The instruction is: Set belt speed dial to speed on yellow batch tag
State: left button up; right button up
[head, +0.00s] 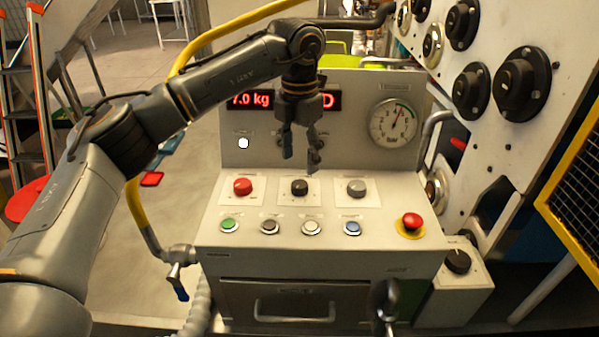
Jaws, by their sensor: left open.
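The sloped console has three knobs in a row: a red knob (243,187), a black knob (299,187) and a grey knob (357,187). Another black dial (457,261) sits on a small box to the right of the console. The labels are too small to read, so I cannot tell which is the belt speed dial. My left gripper (301,155) points down above the black middle knob. Its fingers are apart, with nothing between them, and seem clear of the knob. I cannot make out a yellow batch tag. My right gripper is not in view.
Several push buttons (269,226) line the console's front, with a red emergency button (411,222) at right. Behind are a red display (252,100), partly hidden by my arm, and a round gauge (393,124). A panel with large black knobs (521,83) rises at right.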

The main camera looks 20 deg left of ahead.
aim_at(300, 184)
pick_arm(q)
notch_tip(300, 184, up, 6)
jog(key=shift+f, duration=0.15)
dwell(0.5)
